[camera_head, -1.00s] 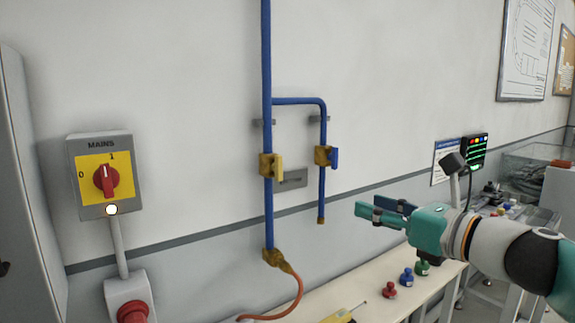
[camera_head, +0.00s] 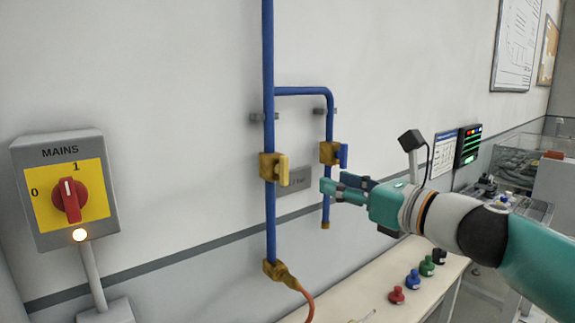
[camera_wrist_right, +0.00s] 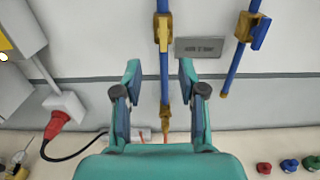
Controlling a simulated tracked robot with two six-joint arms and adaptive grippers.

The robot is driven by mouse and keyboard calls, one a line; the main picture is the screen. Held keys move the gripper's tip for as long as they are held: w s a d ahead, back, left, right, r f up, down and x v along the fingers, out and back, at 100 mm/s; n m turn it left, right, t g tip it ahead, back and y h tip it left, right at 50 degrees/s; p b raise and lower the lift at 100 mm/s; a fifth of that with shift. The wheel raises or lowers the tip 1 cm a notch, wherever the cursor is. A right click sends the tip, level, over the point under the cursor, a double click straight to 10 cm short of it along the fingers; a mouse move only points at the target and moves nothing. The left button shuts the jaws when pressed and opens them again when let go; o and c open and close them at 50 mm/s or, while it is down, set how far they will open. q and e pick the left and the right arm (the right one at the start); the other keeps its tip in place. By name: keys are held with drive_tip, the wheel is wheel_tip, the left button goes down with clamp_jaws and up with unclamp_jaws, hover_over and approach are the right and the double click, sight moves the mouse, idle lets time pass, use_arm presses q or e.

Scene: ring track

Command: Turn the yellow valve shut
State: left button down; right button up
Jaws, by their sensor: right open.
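The yellow valve handle (camera_head: 283,170) sits on a brass body on the long blue vertical pipe (camera_head: 268,80); the handle stands upright, in line with the pipe. In the right wrist view the yellow valve (camera_wrist_right: 163,33) is ahead, above the gap between my fingers. My right gripper (camera_head: 325,190) is open and empty, to the right of and slightly below the yellow valve in the head view, overlapping the short pipe. In the wrist view its two fingers (camera_wrist_right: 158,72) are spread on either side of the long pipe, apart from the valve. My left gripper is not in view.
A blue-handled valve (camera_head: 342,155) sits on the short branch pipe, close to my right gripper. A grey plate (camera_head: 295,182) is on the wall between the pipes. A mains switch (camera_head: 69,198) is at left. A bench (camera_head: 376,290) with several coloured knobs stands below.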

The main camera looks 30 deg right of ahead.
sight(286, 166)
drive_tip(key=w, duration=1.4)
drive_tip(key=shift+a+p, duration=0.35)
drive_tip(key=shift+p, duration=0.05)
drive_tip(key=shift+f, duration=0.1)
clamp_jaws()
drive_tip(key=shift+a, duration=0.15)
